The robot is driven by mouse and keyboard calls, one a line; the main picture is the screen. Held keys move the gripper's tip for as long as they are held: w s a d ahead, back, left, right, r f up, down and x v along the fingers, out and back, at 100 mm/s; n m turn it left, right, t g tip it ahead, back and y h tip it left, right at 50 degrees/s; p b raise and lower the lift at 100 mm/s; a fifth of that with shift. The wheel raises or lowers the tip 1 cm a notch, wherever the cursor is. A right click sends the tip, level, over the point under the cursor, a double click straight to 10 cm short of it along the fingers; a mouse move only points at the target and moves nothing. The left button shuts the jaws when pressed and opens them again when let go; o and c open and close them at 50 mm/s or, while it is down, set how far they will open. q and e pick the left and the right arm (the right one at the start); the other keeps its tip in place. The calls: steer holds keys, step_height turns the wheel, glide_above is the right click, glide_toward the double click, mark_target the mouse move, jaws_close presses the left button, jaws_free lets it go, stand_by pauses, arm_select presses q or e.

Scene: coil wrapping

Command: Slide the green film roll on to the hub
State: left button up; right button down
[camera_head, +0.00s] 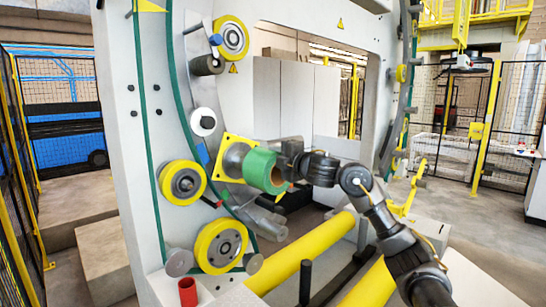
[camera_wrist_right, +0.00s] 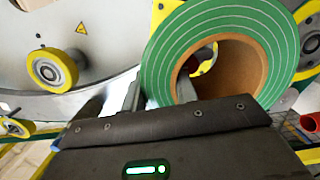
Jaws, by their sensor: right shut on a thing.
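The green film roll (camera_head: 260,168) has a brown cardboard core. In the head view it is held in front of the grey hub (camera_head: 233,158), which stands on a yellow square plate (camera_head: 220,176). The roll hides part of the hub; I cannot tell whether they touch or overlap. My right gripper (camera_head: 286,160) is shut on the roll's near end. In the wrist view the roll (camera_wrist_right: 268,40) shows end-on, with a finger at its left outer side and grey metal at the core's edge. A bit of yellow shows through the core. My left gripper is not in view.
Yellow-rimmed rollers (camera_head: 183,184) and (camera_head: 220,246) sit left of and below the hub on the white machine frame (camera_head: 130,160). A white roller (camera_head: 203,122) is above. A red cylinder (camera_head: 188,292) stands low in front. Yellow bars (camera_head: 300,254) run below my right arm.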

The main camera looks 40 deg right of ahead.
steer(key=shift+s+d+r+b, duration=0.1)
steer(key=shift+s+b, duration=0.1)
steer(key=shift+s, duration=1.1)
steer(key=shift+s+d+r+b, duration=0.1)
steer(key=shift+s+b, duration=0.05)
steer(key=shift+s, duration=1.15)
steer(key=shift+p, duration=0.3)
stand_by(0.8)
steer(key=shift+w, duration=0.15)
steer(key=shift+w+a+p, duration=0.2)
steer(key=shift+w+p, duration=0.4)
steer(key=shift+w, duration=1.45)
steer(key=shift+w+a+p, duration=0.15)
steer(key=shift+w+p, duration=0.4)
steer(key=shift+w, duration=1.5)
